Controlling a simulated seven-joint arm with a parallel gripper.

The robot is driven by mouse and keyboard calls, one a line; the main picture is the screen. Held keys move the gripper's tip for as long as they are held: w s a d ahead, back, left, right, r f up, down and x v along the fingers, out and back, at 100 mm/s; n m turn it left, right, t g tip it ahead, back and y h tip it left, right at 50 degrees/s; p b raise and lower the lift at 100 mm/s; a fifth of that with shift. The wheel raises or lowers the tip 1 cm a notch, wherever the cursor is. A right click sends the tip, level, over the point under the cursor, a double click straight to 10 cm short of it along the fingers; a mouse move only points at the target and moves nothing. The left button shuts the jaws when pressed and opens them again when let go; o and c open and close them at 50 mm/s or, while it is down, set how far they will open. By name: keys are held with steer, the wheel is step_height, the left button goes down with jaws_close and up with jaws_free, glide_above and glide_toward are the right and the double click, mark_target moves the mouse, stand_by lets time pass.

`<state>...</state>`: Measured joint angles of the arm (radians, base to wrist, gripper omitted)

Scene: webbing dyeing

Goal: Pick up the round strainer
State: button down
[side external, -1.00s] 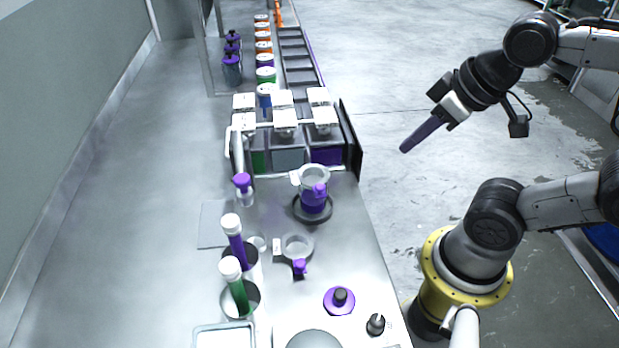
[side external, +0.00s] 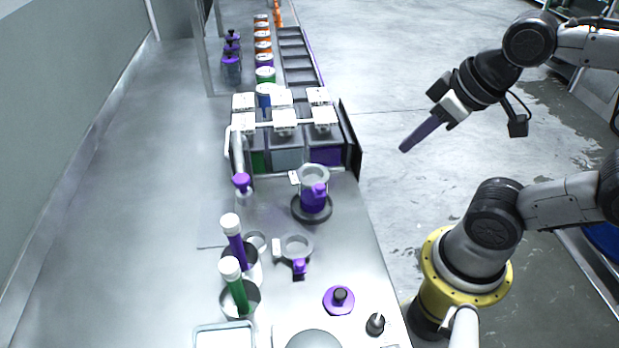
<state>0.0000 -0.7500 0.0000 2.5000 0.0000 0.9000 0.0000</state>
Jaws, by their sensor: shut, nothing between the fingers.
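What looks like the round strainer is a grey ring (side external: 309,247) with a pale tag at its left and a purple knob (side external: 299,266) at its near side. It lies on the grey bench, left of the right edge. I cannot make out its mesh. My gripper (side external: 404,149) has long purple fingers, pressed together and empty. It hangs in the air at upper right, pointing down and left, well apart from the ring.
A clear and purple vessel (side external: 313,196) stands on a dark round base behind the ring. Tall purple (side external: 236,241) and green (side external: 238,287) tubes stand at its left. A purple disc (side external: 338,301) with a dark knob lies nearer. Lidded tanks (side external: 287,158) stand farther back.

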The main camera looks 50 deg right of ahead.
steer(key=c, duration=0.6)
jaws_free()
step_height(320, 180, up, 4)
steer(key=w+n+g, duration=0.2)
steer(key=n, duration=1.2)
steer(key=n+g, duration=0.4)
steer(key=n, duration=1)
glide_above(319, 184)
steer(key=f, duration=1)
steer(key=shift+s+a+f, duration=0.1)
steer(key=shift+s+a, duration=0.15)
steer(key=shift+a, duration=0.05)
steer(key=shift+w+d+f, duration=0.1)
steer(key=shift+d+f, duration=0.05)
steer(key=shift+f, duration=1.25)
steer(key=shift+w+d+f, duration=0.1)
steer(key=shift+d+f, duration=0.05)
steer(key=shift+f, duration=1.25)
